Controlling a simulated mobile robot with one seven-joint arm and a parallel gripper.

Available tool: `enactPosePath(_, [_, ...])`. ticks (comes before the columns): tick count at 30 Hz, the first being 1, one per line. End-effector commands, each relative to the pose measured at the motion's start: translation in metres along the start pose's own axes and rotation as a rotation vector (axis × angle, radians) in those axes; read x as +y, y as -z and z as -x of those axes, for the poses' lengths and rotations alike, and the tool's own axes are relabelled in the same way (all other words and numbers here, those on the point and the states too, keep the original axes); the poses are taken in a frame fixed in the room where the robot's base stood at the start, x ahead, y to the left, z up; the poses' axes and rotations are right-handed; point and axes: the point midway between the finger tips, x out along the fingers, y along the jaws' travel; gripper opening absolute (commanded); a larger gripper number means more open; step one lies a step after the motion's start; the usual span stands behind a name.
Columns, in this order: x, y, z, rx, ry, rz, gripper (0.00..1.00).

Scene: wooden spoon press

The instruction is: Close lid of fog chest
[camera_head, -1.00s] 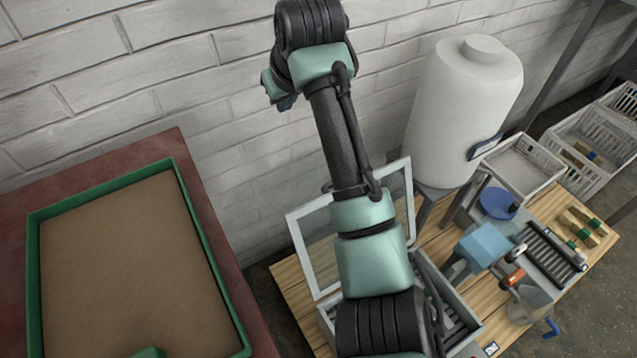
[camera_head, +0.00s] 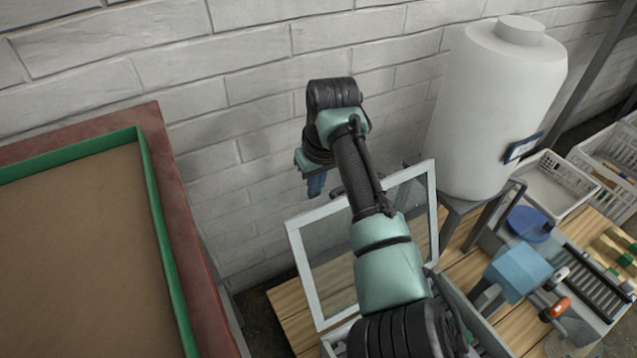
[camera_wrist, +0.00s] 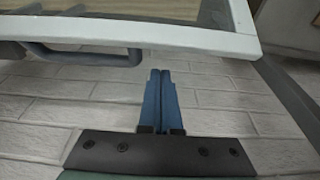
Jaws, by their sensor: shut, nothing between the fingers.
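The fog chest (camera_head: 470,322) is a pale grey box on the wooden table, partly hidden by my arm. Its lid (camera_head: 303,262), a white frame with a clear pane, stands raised and open, tilted on the wall side. The lid's frame edge (camera_wrist: 110,33) crosses the top of the wrist view, with a grey bar handle (camera_wrist: 85,57) beside it. My gripper (camera_head: 316,190) is shut and empty, above and left of the lid's upper edge, near the wall. In the wrist view its blue fingers (camera_wrist: 160,75) point at the frame edge, apparently just short of it.
A white tank (camera_head: 495,110) stands right of the lid. A blue block-shaped tool (camera_head: 518,272), a blue disc (camera_head: 530,223) and white baskets (camera_head: 548,190) crowd the right. A green-rimmed red-brown table (camera_head: 165,225) is at left. The brick wall (camera_head: 240,110) lies close behind.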

Motion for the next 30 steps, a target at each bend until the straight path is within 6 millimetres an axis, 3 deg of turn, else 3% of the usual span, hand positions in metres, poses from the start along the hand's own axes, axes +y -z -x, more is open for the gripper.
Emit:
enactPosePath(12, [0.000,-0.029,0.025,0.002,0.000,0.000,0.00])
enactPosePath(30, [0.000,-0.030,0.031,0.011,0.002,0.000,0.00])
